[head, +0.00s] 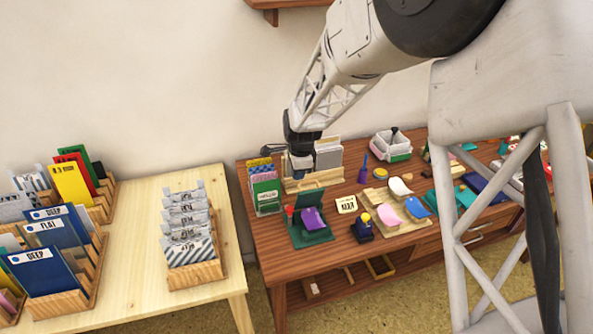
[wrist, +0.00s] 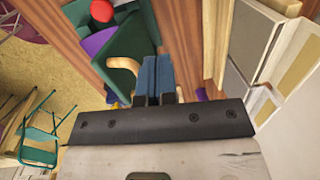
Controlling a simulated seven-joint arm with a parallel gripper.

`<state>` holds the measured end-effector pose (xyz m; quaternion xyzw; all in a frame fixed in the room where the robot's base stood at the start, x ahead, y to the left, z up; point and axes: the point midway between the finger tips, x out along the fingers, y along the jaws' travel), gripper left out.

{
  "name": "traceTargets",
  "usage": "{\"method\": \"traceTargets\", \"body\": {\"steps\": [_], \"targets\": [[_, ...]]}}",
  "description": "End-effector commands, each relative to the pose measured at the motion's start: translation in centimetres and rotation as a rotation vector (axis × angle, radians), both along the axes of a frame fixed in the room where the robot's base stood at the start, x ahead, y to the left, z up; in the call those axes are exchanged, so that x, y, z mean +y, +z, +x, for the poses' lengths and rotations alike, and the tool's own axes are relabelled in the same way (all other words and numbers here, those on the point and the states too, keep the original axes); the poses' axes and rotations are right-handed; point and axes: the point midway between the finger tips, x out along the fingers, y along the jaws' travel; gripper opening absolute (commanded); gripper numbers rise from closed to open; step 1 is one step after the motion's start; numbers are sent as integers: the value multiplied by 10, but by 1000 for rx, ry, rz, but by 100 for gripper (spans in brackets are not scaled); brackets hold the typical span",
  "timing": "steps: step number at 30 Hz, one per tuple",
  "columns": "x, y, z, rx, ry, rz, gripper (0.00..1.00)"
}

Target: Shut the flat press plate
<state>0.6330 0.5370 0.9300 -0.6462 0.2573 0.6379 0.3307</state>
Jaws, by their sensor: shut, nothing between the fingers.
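The flat press appears to be the dark green hinged piece on the brown table. Its plate (head: 318,199) stands raised above a green base (head: 318,238), with a purple piece (head: 312,219) lying between them. In the wrist view the green plate (wrist: 118,50) shows at the upper left, with a curved tan handle (wrist: 128,72) close to my fingers. My gripper (head: 300,170) is shut and empty, just above and behind the raised plate. Its blue fingertips also show in the wrist view (wrist: 154,60). Whether they touch the plate or handle is unclear.
Upright folders (head: 265,192) stand left of the press, and a wooden rack (head: 318,182) stands behind it. A dark blue stamp (head: 362,228) and a board with coloured pads (head: 397,226) are to the right. A pale table (head: 150,290) with file racks is at left.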

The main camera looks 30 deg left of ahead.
Motion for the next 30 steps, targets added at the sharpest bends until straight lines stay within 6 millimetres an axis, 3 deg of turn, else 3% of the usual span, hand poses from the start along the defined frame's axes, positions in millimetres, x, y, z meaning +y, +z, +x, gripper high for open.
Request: {"method": "traceTargets", "body": {"steps": [13,30], "targets": [[-18,2,-18,-127,-1,127,0],[-39,-3,-39,-123,0,123,0]]}}
